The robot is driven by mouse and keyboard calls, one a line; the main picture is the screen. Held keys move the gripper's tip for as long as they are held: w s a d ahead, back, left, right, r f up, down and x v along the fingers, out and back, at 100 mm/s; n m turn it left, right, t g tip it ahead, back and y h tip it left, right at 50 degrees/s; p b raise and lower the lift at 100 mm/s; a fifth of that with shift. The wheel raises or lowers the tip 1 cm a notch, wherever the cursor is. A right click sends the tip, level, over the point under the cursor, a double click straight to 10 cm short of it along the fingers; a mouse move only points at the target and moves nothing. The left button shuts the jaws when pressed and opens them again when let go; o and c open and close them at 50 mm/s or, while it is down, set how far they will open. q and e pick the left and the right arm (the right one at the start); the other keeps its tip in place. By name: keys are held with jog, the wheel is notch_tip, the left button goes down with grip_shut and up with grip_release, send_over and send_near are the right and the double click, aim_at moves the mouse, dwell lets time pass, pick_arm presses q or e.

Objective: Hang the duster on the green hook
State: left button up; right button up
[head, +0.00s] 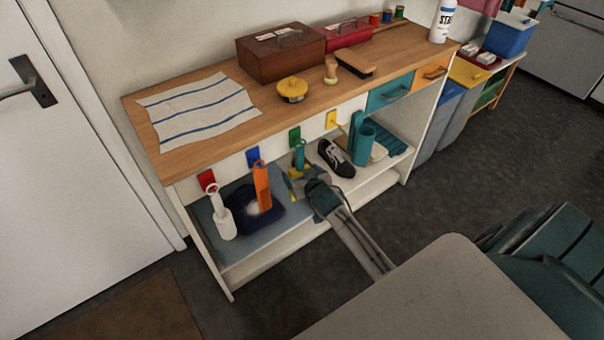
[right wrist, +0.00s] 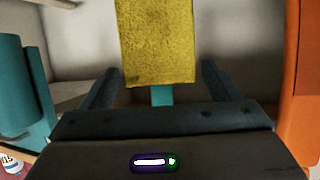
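The duster has a teal handle (head: 300,157) and a yellow fuzzy head (right wrist: 157,42). It is upright, handle up, with its top at the green hook (head: 294,134) on the shelf unit's front. Whether its loop sits over the prong is too small to tell. My right gripper (head: 300,180) is at the duster. In the right wrist view, its two fingers stand wide apart on either side of the duster, with gaps between them and the teal handle (right wrist: 162,95). The yellow head is mostly hidden by the gripper in the head view. My left gripper is out of view.
An orange tool (head: 262,186) hangs close left at the blue hook (head: 253,156); a white tool (head: 224,221) is at the red hook (head: 206,179). A teal holder (head: 363,145) and black shoe (head: 336,158) stand right. The yellow hook (head: 331,119) looks empty.

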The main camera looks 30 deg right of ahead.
jog(key=shift+o, duration=0.6)
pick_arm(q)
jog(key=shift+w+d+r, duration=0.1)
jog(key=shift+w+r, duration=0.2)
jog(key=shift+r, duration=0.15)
pick_arm(e)
jog(key=v, duration=1.1)
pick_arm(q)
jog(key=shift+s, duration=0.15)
pick_arm(e)
jog(key=shift+f, duration=0.15)
